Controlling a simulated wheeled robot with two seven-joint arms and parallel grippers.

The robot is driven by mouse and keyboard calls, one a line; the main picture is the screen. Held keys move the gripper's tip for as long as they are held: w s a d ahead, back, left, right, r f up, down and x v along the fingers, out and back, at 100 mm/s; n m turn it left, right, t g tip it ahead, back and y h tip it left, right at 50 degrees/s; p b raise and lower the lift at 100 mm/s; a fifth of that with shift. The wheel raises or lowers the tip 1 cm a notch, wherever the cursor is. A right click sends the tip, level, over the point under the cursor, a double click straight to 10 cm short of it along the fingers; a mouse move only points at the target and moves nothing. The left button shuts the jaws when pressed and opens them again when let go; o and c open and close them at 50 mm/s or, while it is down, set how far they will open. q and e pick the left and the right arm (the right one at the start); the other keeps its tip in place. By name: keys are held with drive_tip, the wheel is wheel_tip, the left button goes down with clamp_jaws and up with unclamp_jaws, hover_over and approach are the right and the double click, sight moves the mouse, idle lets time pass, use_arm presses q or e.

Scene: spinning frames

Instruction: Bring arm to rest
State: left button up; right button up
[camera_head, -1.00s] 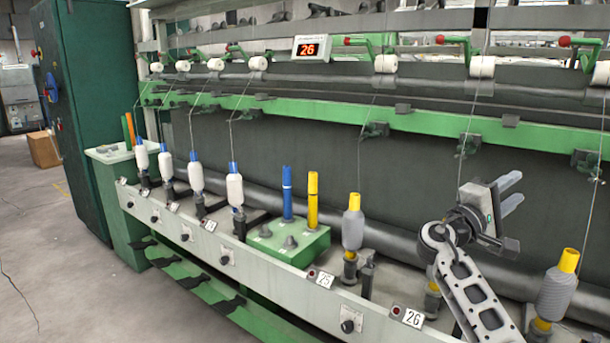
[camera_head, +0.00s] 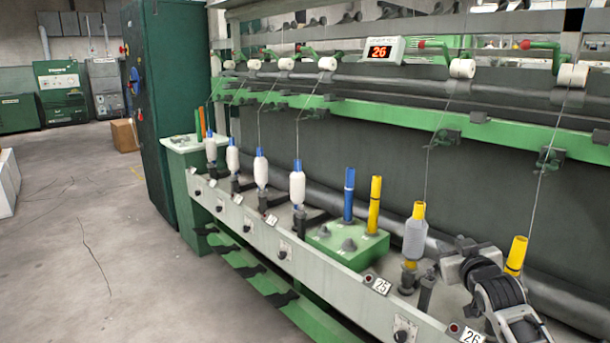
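My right arm comes in at the bottom right. Its gripper (camera_head: 463,262) is low, over the spindle rail by the number 26 plate (camera_head: 472,336). The wrist partly blocks it, and the fingers are too unclear to tell open from shut. I see nothing held in it. A yellow-topped tube (camera_head: 516,254) stands just behind the arm, its lower part hidden. A grey-wound bobbin with a yellow top (camera_head: 414,236) stands upright to the left of the gripper. My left gripper is not in view.
A green block (camera_head: 348,246) on the rail carries a blue tube (camera_head: 348,195) and a yellow tube (camera_head: 374,205). Several white bobbins stand farther left. A green cabinet (camera_head: 168,110) stands at the machine's end. The floor (camera_head: 90,240) at left is open.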

drive_tip(key=s+a+f+n+g+y, duration=0.1)
drive_tip(key=s+a+f+y, duration=0.1)
drive_tip(key=s+a+f, duration=0.45)
drive_tip(key=s+a+f+g+y, duration=0.15)
drive_tip(key=s+a+f, duration=0.25)
drive_tip(key=s+f, duration=0.5)
drive_tip(key=s+a+f+g, duration=0.1)
drive_tip(key=s+a, duration=0.2)
drive_tip(key=s, duration=0.4)
drive_tip(key=s+a+f+g+y, duration=0.1)
drive_tip(key=s+a, duration=0.1)
drive_tip(key=s, duration=0.5)
drive_tip(key=s+a+f+m+g, duration=0.1)
drive_tip(key=s+a, duration=0.2)
drive_tip(key=s, duration=0.4)
drive_tip(key=shift+a+f, duration=0.35)
drive_tip(key=shift+f, duration=0.05)
drive_tip(key=shift+y, duration=0.25)
